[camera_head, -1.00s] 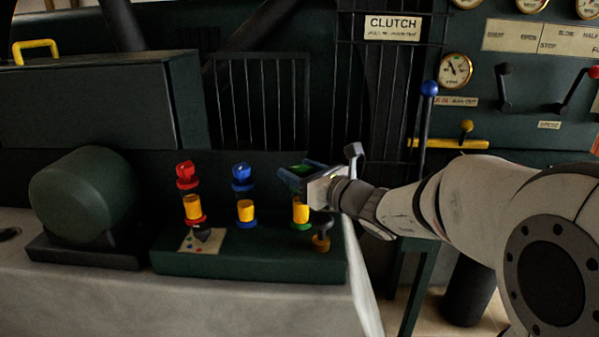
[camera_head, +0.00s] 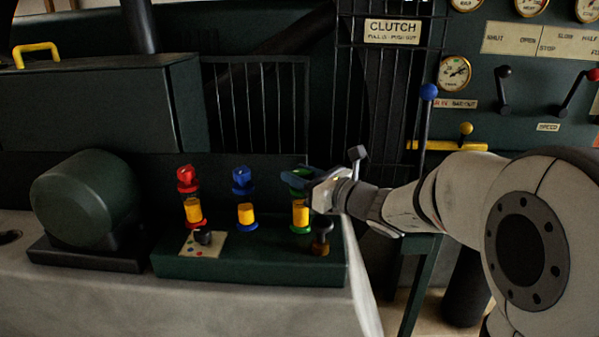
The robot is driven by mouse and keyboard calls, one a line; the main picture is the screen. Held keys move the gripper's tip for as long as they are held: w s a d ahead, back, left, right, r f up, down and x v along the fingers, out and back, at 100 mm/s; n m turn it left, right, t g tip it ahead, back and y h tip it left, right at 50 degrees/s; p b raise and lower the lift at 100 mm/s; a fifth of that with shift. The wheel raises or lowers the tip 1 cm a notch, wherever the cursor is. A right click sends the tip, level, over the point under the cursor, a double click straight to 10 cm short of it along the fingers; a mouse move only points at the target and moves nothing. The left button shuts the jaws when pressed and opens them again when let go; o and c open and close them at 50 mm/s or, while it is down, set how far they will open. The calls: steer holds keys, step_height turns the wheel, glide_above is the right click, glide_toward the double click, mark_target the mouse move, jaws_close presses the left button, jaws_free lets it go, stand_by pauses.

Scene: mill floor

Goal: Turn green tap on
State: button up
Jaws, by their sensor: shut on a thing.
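The green tap (camera_head: 294,182) is the right one of three taps on a dark green box. Its green knob sits above a yellow cylinder (camera_head: 300,214) on a green base. My gripper (camera_head: 311,180) reaches in from the right and is shut on the green knob. The fingers hide the knob's right part, and its turn angle cannot be read clearly. The red tap (camera_head: 187,180) and the blue tap (camera_head: 242,180) stand to the left, each with a yellow cylinder below.
A small dark knob (camera_head: 321,230) on a brown base stands close under my gripper. A rounded green housing (camera_head: 86,195) is at far left.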

steer(key=n+g+y+p, duration=0.1)
steer(key=n+g+p, duration=0.1)
steer(key=g, duration=0.1)
steer(key=n+g+y+p, duration=0.2)
steer(key=g, duration=0.1)
steer(key=shift+w+d+r, duration=0.1)
steer(key=shift+r, duration=0.1)
steer(key=n+g+y+p, duration=0.1)
steer(key=n+g+p, duration=0.3)
steer(key=g+p, duration=0.1)
steer(key=shift+r, duration=0.1)
steer(key=n+g+p, duration=0.2)
steer(key=g+p, duration=0.2)
steer(key=n+g+h+p, duration=0.1)
steer(key=n+g+p, duration=0.2)
steer(key=g+p, duration=0.1)
steer(key=n+g+h+p, duration=0.1)
steer(key=g+p, duration=0.1)
steer(key=p, duration=0.1)
steer(key=shift+n+g+h, duration=0.3)
steer(key=shift+n+g, duration=0.1)
steer(key=shift+p, duration=0.5)
steer(key=shift+f+n+g, duration=0.3)
steer(key=o, duration=0.9)
steer(key=shift+o, duration=0.2)
steer(key=shift+r+p, duration=0.1)
steer(key=shift+p, duration=0.35)
